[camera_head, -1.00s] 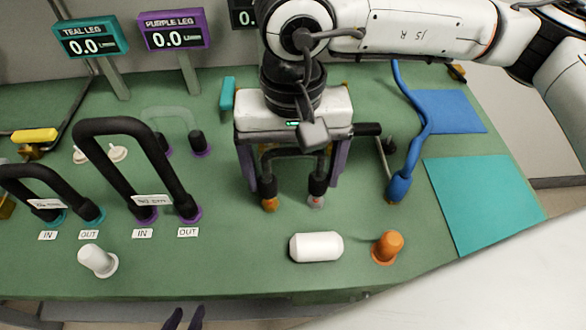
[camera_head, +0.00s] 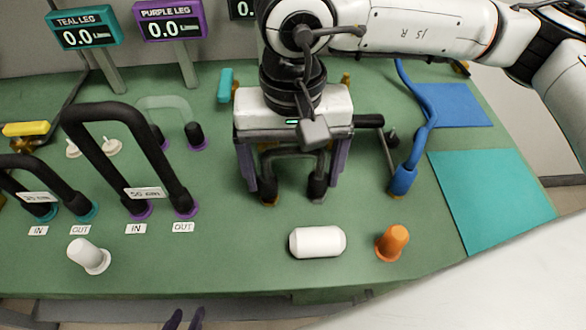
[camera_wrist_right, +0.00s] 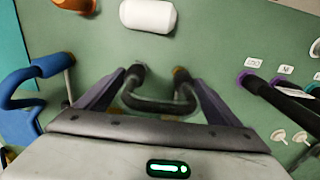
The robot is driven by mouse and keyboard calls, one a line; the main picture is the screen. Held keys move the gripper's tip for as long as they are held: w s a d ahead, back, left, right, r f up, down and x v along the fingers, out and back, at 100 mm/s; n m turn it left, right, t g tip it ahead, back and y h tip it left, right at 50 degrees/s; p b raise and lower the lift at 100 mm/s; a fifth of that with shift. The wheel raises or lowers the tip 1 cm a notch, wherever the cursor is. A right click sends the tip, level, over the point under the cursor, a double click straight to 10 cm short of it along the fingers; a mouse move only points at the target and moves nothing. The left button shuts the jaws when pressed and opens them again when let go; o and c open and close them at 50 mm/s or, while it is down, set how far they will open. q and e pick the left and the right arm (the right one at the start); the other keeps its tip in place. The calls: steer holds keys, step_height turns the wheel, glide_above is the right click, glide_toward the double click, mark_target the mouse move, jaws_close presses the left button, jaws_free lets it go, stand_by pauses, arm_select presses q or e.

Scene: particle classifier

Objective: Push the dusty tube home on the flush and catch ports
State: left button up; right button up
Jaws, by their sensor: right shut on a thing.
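The dusty tube (camera_head: 291,153) is a dark U-shaped tube with its two legs pointing down. My right gripper (camera_head: 293,182) is shut on it, with a purple finger on each outer side. The tube also shows between those fingers in the right wrist view (camera_wrist_right: 157,106). Its leg ends sit down over the two ports; only thin rims show, an orange-brown one (camera_head: 269,203) at the left and a pale one (camera_head: 317,201) at the right. Whether they are fully seated I cannot tell. My left gripper (camera_head: 185,319) shows only its purple fingertips, apart and empty, at the bottom edge.
A white capsule (camera_head: 317,242) and an orange plug (camera_head: 392,243) lie in front of the ports. Black tubes (camera_head: 118,150) with IN and OUT labels and a white peg (camera_head: 89,256) are at the left.

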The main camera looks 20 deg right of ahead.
mark_target(293, 146)
arm_select(q)
steer(key=shift+f+b, duration=0.75)
steer(key=shift+f, duration=0.1)
arm_select(e)
steer(key=shift+f, duration=0.75)
steer(key=o, duration=1)
arm_select(q)
steer(key=r, duration=0.2)
steer(key=d+r, duration=0.1)
steer(key=shift+w+p, duration=0.3)
steer(key=shift+p, duration=0.05)
arm_select(e)
step_height(293, 146, up, 10)
steer(key=shift+r, duration=0.2)
